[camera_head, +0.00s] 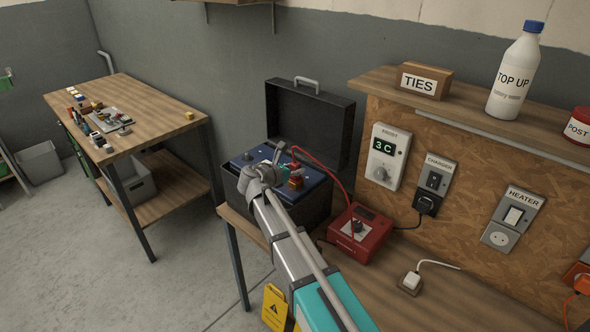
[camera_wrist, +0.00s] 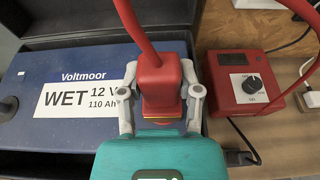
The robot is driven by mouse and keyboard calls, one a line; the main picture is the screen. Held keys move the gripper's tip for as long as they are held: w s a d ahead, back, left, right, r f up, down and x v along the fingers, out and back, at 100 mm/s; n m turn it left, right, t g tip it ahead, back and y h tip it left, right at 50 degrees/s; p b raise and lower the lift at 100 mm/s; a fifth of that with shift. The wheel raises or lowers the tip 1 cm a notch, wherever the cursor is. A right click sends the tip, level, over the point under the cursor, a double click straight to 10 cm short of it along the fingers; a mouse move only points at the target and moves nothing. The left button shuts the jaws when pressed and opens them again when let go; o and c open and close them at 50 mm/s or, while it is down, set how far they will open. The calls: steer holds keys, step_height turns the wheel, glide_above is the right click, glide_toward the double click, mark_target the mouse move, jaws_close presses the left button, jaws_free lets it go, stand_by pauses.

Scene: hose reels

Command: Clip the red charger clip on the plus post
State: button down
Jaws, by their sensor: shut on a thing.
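My gripper (camera_head: 262,176) is over the blue-topped battery (camera_head: 318,190), which sits in a black case with its lid raised. In the wrist view my gripper (camera_wrist: 160,105) is shut on the red charger clip (camera_wrist: 160,78), with a finger on each side. A thick red cable (camera_wrist: 133,28) runs from the clip. The battery (camera_wrist: 30,82) shows a label reading WET 12 V 110 Ah to the left of the clip. I cannot make out the plus post or whether the clip touches it. The red charger (camera_head: 359,232) stands right of the case; it also shows in the wrist view (camera_wrist: 225,65).
The lid (camera_head: 310,115) stands behind my gripper. The wall panel carries a CHARGER switch (camera_head: 434,180) with a black plug and a HEATER switch (camera_head: 513,217). A white plug (camera_head: 411,283) lies on the bench. The shelf (camera_head: 390,82) holds a bottle (camera_head: 512,75) and a TIES box (camera_head: 425,80).

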steer(key=shift+c, duration=1)
jaws_free()
steer(key=shift+r, duration=0.1)
step_height(320, 180, up, 8)
steer(key=p, duration=0.8)
steer(key=shift+r+p, duration=0.25)
steer(key=shift+p, duration=0.1)
steer(key=shift+d, duration=0.15)
steer(key=s+d+f+m+g+b, duration=0.1)
steer(key=s+d+f+m+g, duration=0.1)
steer(key=s+d+f+m, duration=0.3)
steer(key=d+f+m+g+b, duration=0.1)
steer(key=d+f+m+g, duration=0.15)
steer(key=d, duration=0.35)
steer(key=s+d+f+m+g+y+b, duration=0.1)
steer(key=s+d+f+m+g+y, duration=0.2)
steer(key=s+m, duration=0.7)
steer(key=s+d+f+m+g+y+b, duration=0.2)
steer(key=s+d+f+m+g+y, duration=0.2)
steer(key=s+d+f+m+y, duration=0.2)
steer(key=s+d+f+m, duration=0.2)
steer(key=s+d+m, duration=0.1)
steer(key=s+m, duration=0.1)
steer(key=shift+s+m+b, duration=0.3)
steer(key=shift+s+m, duration=0.1)
steer(key=shift+m, duration=0.05)
